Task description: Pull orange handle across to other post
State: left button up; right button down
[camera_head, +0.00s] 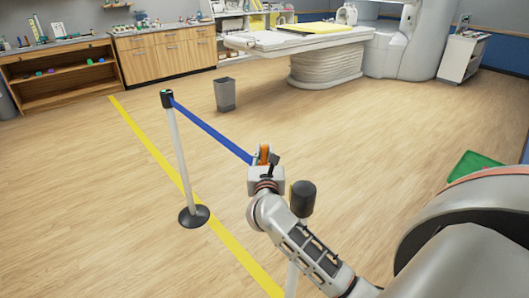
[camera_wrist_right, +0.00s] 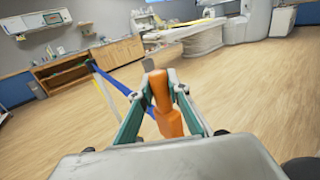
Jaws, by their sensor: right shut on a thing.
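My right gripper (camera_head: 264,160) is shut on the orange handle (camera_head: 264,152), which also shows between the fingers in the right wrist view (camera_wrist_right: 163,100). A blue belt (camera_head: 212,131) runs taut from the handle to the black top of the far post (camera_head: 180,150), which stands upright on a round black base at the left. The near post's black top (camera_head: 302,196) is just right of and below my right gripper, apart from the handle. My right arm hides most of this post's pole. The left gripper does not show.
A yellow floor line (camera_head: 150,150) runs past both posts. A grey bin (camera_head: 225,95) stands behind the belt. A patient table (camera_head: 300,40), a scanner (camera_head: 405,40) and wooden cabinets (camera_head: 165,52) line the back. A green bin (camera_head: 470,166) is at the right. The middle floor is clear.

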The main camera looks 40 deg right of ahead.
jog(key=c, duration=1.9)
grip_release()
jog(key=shift+s, duration=0.1)
